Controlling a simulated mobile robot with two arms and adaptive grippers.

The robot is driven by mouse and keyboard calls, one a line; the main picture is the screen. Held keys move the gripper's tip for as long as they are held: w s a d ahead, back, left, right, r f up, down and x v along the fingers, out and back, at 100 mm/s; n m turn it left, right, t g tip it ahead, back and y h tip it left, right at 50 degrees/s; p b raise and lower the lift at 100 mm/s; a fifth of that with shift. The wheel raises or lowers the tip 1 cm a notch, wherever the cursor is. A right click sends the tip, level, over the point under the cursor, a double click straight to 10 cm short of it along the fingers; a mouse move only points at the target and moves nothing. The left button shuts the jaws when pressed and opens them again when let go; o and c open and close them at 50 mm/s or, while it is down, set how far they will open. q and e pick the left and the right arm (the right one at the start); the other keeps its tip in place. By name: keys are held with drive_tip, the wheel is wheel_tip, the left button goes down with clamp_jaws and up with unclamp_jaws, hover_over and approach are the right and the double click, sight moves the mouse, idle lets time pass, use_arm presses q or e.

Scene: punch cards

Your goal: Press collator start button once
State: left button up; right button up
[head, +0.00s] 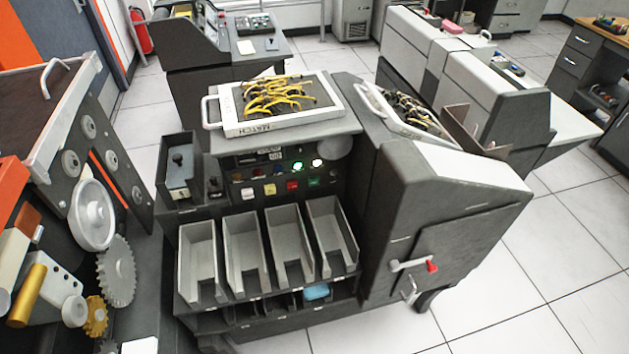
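The collator (375,160) is a dark grey machine in the middle of the head view, with a wired panel (247,130) marked MATCH tilted on its top. Neither of my grippers is in view.
Several open card pockets (198,262) jut out below the buttons, with a blue item (316,291) under them. A geared machine (118,270) stands close on the left. Other machines (205,60) stand behind. Tiled floor (560,250) is clear at right.

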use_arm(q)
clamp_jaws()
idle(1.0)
